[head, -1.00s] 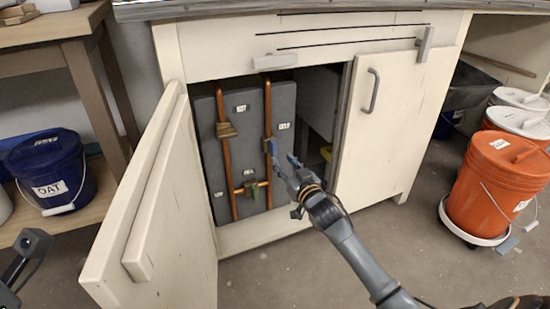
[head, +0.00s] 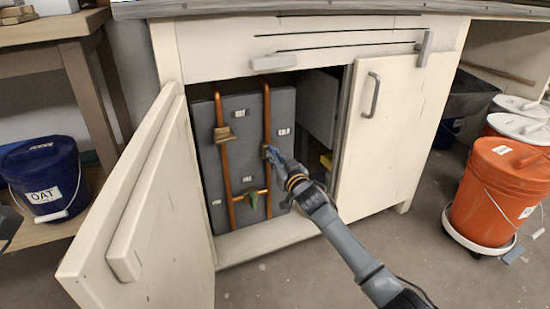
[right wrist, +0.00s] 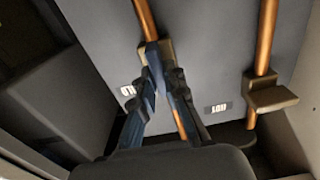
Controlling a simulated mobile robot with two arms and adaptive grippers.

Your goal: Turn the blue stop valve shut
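The blue stop valve (head: 268,150) sits on the right copper pipe, inside the open cabinet. In the right wrist view its brass-coloured body (right wrist: 168,51) and its blue handle (right wrist: 152,58) show beyond my fingers. My right gripper (head: 275,158) is at this valve and partly hides it. In the right wrist view my right gripper's fingertips (right wrist: 162,77) are close together, around the handle; I cannot tell whether they press on it. My left gripper is not clearly in view.
A brass-coloured valve (head: 224,134) is on the left pipe and a green valve (head: 252,200) on the lower cross pipe. The open cabinet door (head: 130,210) stands at left. The right door (head: 385,140) is closed. Blue (head: 42,178) and orange (head: 490,195) buckets stand outside.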

